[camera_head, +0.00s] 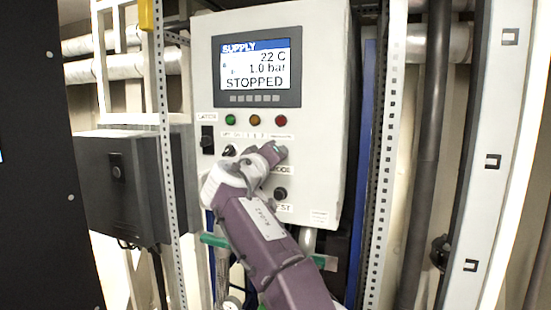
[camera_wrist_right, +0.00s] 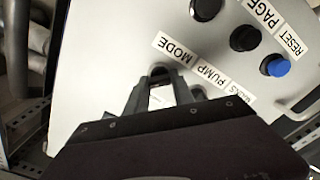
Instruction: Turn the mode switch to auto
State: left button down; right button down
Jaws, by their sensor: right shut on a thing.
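The control cabinet (camera_head: 325,60) stands upright facing me, and its display (camera_head: 255,72) reads SUPPLY, 22 C, 1.0 bar, STOPPED. My right gripper (camera_head: 275,151) is at the panel in the head view, just above the partly covered MODE label (camera_head: 282,170). In the right wrist view my right gripper (camera_wrist_right: 160,76) has its fingertips close together beside the MODE label (camera_wrist_right: 176,48). It is shut on what appears to be the mode switch. The fingers hide most of that switch, so I cannot read its position. My left gripper is not in view.
Green (camera_head: 230,119), amber (camera_head: 254,121) and red lamps (camera_head: 281,122) sit below the display. A black knob (camera_head: 280,193) is close below my gripper. The wrist view shows a blue button (camera_wrist_right: 278,66). A grey box (camera_head: 112,205) and perforated rails (camera_head: 388,150) flank the cabinet.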

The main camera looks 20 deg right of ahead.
jog(key=shift+f, duration=0.1)
jog(key=c, duration=1.1)
grip_release()
jog(key=b+v, duration=0.3)
jog(key=v, duration=0.6)
jog(key=shift+b, duration=0.35)
jog(key=shift+d, duration=0.1)
